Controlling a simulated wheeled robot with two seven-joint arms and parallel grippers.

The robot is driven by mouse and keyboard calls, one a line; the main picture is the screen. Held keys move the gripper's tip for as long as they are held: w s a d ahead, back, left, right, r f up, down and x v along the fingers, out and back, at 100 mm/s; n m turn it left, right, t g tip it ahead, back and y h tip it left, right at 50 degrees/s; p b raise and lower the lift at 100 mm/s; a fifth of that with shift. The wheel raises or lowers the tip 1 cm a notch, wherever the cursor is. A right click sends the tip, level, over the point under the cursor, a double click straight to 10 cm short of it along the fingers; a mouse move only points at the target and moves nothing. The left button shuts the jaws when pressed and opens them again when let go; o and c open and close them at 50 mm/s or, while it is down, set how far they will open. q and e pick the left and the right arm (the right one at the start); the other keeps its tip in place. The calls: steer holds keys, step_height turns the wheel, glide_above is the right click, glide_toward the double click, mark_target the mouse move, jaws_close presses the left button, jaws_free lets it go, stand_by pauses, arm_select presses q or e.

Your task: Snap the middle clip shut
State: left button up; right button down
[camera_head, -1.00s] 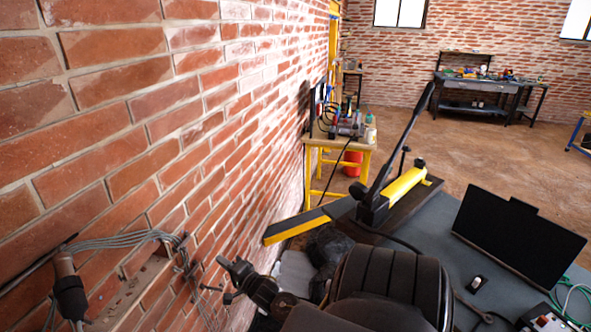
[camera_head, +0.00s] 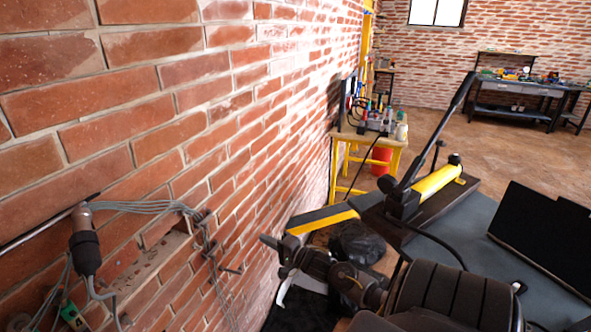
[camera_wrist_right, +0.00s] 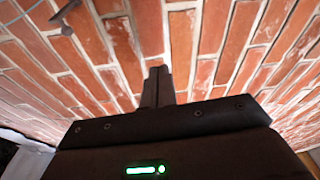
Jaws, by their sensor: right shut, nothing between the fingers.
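A bundle of grey cables (camera_head: 140,206) runs along the brick wall at the left and then hangs down it. Small dark clip-like fittings (camera_head: 203,216) sit along the cables; they are too small to tell which is the middle clip or whether it is open. My right gripper (camera_head: 270,243) is shut and empty, pointing at the wall to the right of the hanging cables. The right wrist view shows its fingers (camera_wrist_right: 158,85) together before bare brick, with a small grey fitting (camera_wrist_right: 62,18) at the upper left. My left gripper is not in view.
A dark cylinder with a grey cap (camera_head: 85,250) hangs at the far left by the cables. A yellow-and-black lever tool (camera_head: 420,190) and a black screen (camera_head: 545,238) stand at the right. A yellow-legged table (camera_head: 370,145) stands against the wall farther back.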

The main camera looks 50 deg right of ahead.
steer(key=s+a+f+n+g+h, duration=0.1)
steer(key=s+f, duration=0.3)
steer(key=f, duration=0.5)
steer(key=s+a+f+n+g+h+p, duration=0.1)
steer(key=s+f+n+g, duration=0.1)
steer(key=f, duration=0.6)
steer(key=s+a+f+n+g+h, duration=0.1)
steer(key=s+f+n+g, duration=0.1)
steer(key=s+f, duration=0.5)
steer(key=shift+f+g+p, duration=0.35)
steer(key=shift+f+g, duration=0.45)
steer(key=shift+f, duration=0.5)
